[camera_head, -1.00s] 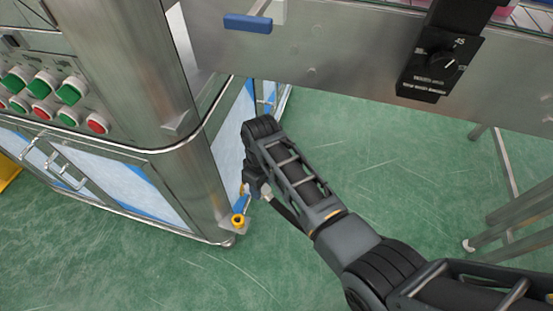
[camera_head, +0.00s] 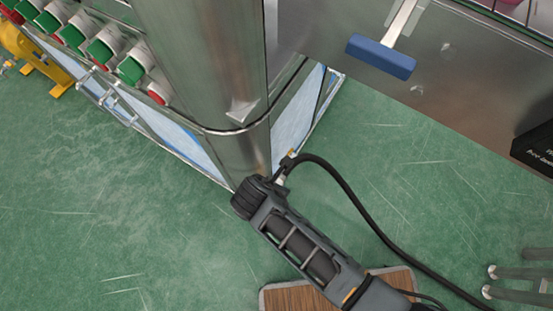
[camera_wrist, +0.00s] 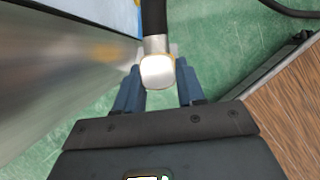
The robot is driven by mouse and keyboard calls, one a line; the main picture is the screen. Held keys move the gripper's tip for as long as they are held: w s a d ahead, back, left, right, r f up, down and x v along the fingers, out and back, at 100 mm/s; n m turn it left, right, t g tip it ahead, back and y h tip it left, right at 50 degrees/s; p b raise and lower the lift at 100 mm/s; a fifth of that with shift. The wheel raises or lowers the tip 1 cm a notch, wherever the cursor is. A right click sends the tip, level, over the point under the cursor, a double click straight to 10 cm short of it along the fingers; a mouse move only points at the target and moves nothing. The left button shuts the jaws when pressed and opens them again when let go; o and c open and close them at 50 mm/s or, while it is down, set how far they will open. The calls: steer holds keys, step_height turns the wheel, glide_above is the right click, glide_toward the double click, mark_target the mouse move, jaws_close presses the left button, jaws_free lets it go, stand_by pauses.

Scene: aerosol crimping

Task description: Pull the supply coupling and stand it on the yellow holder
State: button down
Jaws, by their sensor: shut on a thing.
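In the head view my gripper (camera_head: 285,174) is beside the foot of the steel machine column, largely hidden by my wrist. The hose (camera_head: 352,198) rises from there and loops away to the lower right.
The steel machine column (camera_head: 205,70) and its cabinet stand close on the left of my gripper, with green and red buttons (camera_head: 130,70) above. A steel beam with a blue handle (camera_head: 380,56) crosses the upper right. Metal legs (camera_head: 520,285) stand at the lower right. Green floor lies between.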

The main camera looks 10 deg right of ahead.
steer(key=shift+f+b, duration=2.15)
steer(key=shift+b, duration=0.4)
steer(key=shift+f, duration=0.7)
steer(key=shift+r+p, duration=0.1)
steer(key=shift+p, duration=0.85)
steer(key=shift+f, duration=0.5)
steer(key=shift+p, duration=0.55)
stand_by(1.2)
steer(key=c, duration=0.6)
jaws_free()
steer(key=shift+f, duration=0.1)
steer(key=p+v, duration=0.2)
steer(key=v, duration=0.5)
steer(key=shift+r+p, duration=0.4)
steer(key=shift+s, duration=0.1)
